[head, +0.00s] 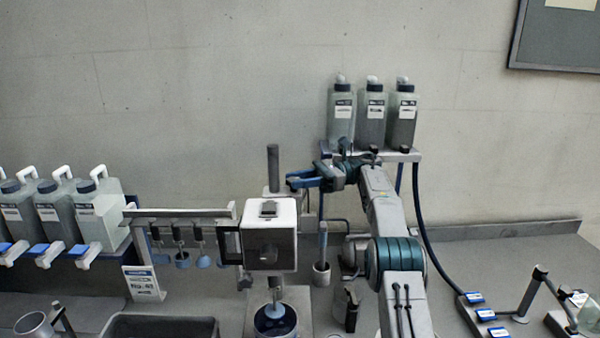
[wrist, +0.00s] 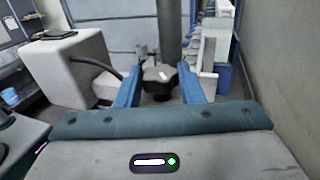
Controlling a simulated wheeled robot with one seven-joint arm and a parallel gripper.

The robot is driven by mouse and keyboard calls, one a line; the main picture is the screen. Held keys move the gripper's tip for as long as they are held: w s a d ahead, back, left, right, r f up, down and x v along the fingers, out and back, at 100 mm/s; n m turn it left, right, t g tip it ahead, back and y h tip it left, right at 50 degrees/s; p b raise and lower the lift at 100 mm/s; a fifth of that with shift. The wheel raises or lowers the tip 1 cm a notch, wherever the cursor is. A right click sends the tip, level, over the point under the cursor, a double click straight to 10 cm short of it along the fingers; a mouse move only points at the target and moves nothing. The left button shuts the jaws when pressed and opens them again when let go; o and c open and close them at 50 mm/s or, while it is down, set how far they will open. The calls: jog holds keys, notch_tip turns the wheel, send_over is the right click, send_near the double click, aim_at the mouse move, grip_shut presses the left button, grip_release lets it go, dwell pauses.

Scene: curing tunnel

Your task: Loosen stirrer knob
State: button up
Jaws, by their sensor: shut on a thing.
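The stirrer is a pale box-shaped head (head: 284,212) on a dark upright post (head: 273,168), and it also shows at the left of the wrist view (wrist: 75,70). The stirrer knob (wrist: 159,76) is black and lobed, with a white mark on it, and sits against the post. My gripper (wrist: 160,88) has its blue fingers on either side of the knob and is shut on it. In the head view my gripper (head: 291,181) reaches the post from the right, and the knob cannot be made out there. A shaft hangs below the head into a dark-blue-rimmed vessel (head: 275,319).
A rack of hanging paddles (head: 182,235) stands left of the stirrer. Several jugs (head: 98,210) line the far left. Three bottles (head: 371,115) stand on a raised shelf behind my arm. A dark tray (head: 160,326) lies at the front left. The wall is close behind.

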aim_at(299, 178)
jog(key=shift+g+p, duration=0.3)
jog(key=shift+p, duration=0.35)
jog(key=o, duration=1)
jog(key=shift+r, duration=0.15)
notch_tip(299, 178, up, 4)
jog(key=p, duration=0.3)
jog(key=shift+p, duration=0.4)
jog(key=shift+d+b, duration=0.2)
jog(key=shift+b, duration=0.1)
jog(key=shift+s+d+r, duration=0.7)
jog(key=shift+d+r, duration=0.45)
jog(key=shift+d, duration=0.6)
jog(key=shift+s+d+r, duration=0.65)
jog(key=shift+d+r, duration=0.45)
jog(key=shift+d, duration=0.65)
jog(key=shift+s+d+r, duration=0.7)
jog(key=shift+d+r, duration=0.45)
jog(key=shift+d, duration=0.6)
